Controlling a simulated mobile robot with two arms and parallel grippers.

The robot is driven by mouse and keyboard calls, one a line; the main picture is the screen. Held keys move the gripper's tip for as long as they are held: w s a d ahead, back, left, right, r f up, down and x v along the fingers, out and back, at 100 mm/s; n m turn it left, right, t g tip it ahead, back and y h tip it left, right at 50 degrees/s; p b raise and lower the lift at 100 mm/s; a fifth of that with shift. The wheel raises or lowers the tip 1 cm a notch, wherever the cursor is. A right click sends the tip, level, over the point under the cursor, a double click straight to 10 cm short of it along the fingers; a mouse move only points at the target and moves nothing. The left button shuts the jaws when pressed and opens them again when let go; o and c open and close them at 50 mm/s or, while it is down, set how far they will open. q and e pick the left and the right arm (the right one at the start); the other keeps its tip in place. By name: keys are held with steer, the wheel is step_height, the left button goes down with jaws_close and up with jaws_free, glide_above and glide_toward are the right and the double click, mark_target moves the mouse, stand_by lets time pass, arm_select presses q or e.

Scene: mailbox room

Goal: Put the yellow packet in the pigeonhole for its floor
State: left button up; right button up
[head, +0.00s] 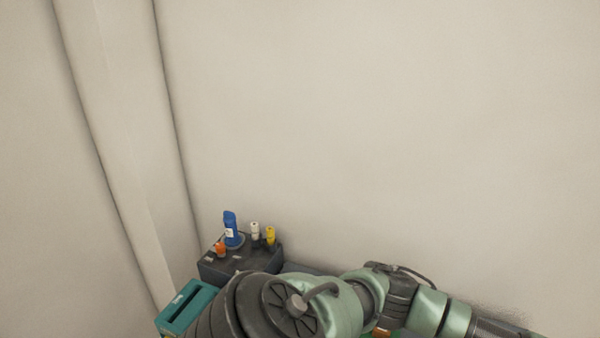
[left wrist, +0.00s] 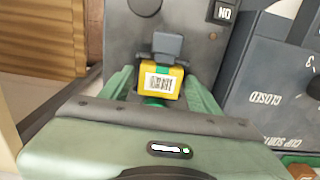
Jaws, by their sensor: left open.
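A yellow packet (left wrist: 162,81) with a white barcode label shows in the left wrist view. My left gripper (left wrist: 160,88) is open, with one green finger on each side of the packet. I cannot tell whether either finger touches it. A dark grey block sits at the packet's far edge, and something green shows just below it. The packet is not seen in the head view, and neither gripper can be made out there. No pigeonhole can be made out in either view.
In the left wrist view a dark grey panel (left wrist: 120,40) stands beyond the packet, with a grey unit marked CLOSED (left wrist: 265,85) to its right and brown slats (left wrist: 45,40) at left. The head view shows a dark box (head: 240,262) bearing a blue bottle (head: 231,229), and a teal box (head: 188,308).

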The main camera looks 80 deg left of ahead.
arm_select(q)
steer(key=shift+c, duration=0.3)
jaws_close()
steer(key=shift+r+p, duration=1.05)
steer(key=shift+r, duration=1.25)
